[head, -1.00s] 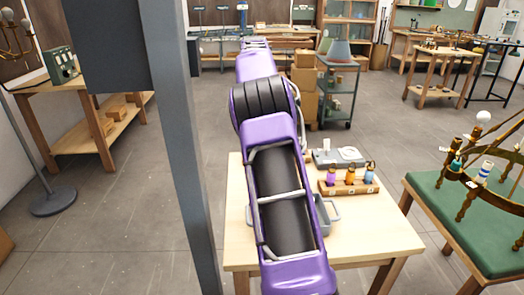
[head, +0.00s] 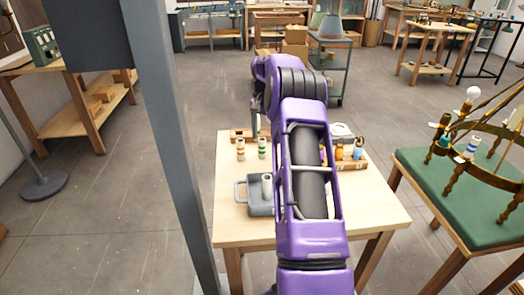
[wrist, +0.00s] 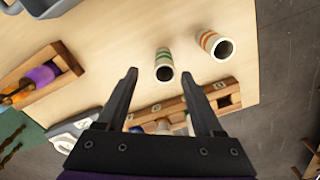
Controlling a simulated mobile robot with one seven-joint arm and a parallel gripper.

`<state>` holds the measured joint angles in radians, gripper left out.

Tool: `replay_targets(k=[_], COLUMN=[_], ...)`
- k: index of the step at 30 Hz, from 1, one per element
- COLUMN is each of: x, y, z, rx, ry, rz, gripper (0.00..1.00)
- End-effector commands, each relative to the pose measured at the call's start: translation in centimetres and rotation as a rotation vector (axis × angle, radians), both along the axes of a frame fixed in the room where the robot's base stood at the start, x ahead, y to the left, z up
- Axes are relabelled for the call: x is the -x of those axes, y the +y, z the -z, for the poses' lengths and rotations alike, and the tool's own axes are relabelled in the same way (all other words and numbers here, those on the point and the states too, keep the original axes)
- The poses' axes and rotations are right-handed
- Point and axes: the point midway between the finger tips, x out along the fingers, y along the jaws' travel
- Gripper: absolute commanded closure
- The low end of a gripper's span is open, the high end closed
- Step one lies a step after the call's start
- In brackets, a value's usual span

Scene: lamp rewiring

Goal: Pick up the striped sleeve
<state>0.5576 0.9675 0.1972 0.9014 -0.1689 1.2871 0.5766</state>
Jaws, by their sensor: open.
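Two pale striped sleeves stand on the light wooden table. The green-striped sleeve (head: 262,148) is right of the orange-striped sleeve (head: 240,149). In the wrist view the green-striped sleeve (wrist: 164,66) lies just beyond the fingertips, between their lines, and the orange-striped sleeve (wrist: 215,45) is further right. My gripper (wrist: 159,76) is open with nothing between its fingers. In the head view it hangs above the back of the table, partly hidden by my arm. A blue-striped sleeve (head: 472,146) sits on the chandelier at right.
A grey tray (head: 240,195) holding a pale piece is at the table's front left. A slotted wooden rack (wrist: 228,98) lies behind the sleeves. A wooden holder (head: 352,163) with coloured pieces is at right. The chandelier (head: 450,155) stands on a green-topped table (head: 430,205).

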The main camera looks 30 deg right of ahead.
Motion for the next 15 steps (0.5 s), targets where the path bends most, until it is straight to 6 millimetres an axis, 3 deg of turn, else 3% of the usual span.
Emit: replay_targets(k=[3,10,15], x=[0.0,-0.1,-0.3], y=[0.0,0.1,0.6], z=[1.4,2.6,5.0], rx=[-0.001,-0.001,-0.002], ry=[0.001,0.001,0.001], rz=[0.000,-0.001,0.000], gripper=[0.31,0.31,0.31])
